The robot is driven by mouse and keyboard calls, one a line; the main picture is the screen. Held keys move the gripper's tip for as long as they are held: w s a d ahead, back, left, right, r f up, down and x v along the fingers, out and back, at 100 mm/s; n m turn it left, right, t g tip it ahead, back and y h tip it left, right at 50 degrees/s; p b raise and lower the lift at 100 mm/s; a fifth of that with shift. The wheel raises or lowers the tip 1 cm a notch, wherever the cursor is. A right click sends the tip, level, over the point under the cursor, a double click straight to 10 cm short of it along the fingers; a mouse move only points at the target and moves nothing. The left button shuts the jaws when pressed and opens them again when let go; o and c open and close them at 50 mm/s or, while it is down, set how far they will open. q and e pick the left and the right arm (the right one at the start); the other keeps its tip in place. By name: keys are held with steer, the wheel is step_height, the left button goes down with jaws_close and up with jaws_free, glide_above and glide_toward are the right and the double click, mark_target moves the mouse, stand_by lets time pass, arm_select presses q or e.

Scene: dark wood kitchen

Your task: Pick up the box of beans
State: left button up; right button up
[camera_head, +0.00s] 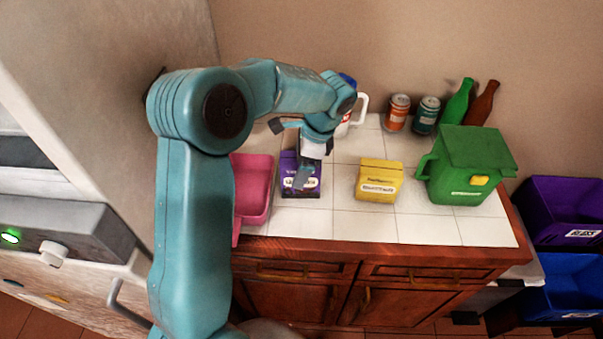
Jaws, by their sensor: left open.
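A purple box (290,188) with a white label stands on the tiled counter (330,225). A yellow box (379,181) with a white label stands to its right. The print on both labels is too small to read, so I cannot tell which one holds beans. My left gripper (305,174) is open and reaches down over the purple box, hiding part of its top and front. I cannot tell whether the fingers touch the box. My right gripper is not in view.
A pink tray (252,185) is left of the purple box. A green lidded container (468,172) stands at the right. Cans (397,112), a green bottle (458,102) and a brown bottle (484,102) line the back. A white mug (361,106) is partly hidden. The front tiles are clear.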

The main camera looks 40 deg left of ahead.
arm_select(q)
steer(key=shift+s+f, duration=0.15)
steer(key=shift+f, duration=0.15)
steer(key=shift+s+a, duration=0.1)
steer(key=shift+s, duration=0.15)
steer(key=shift+w+f, duration=0.1)
steer(key=shift+w, duration=0.15)
steer(key=shift+s, duration=0.1)
steer(key=shift+s, duration=0.1)
steer(key=shift+w+f, duration=0.2)
steer(key=shift+s, duration=0.15)
steer(key=shift+c, duration=0.3)
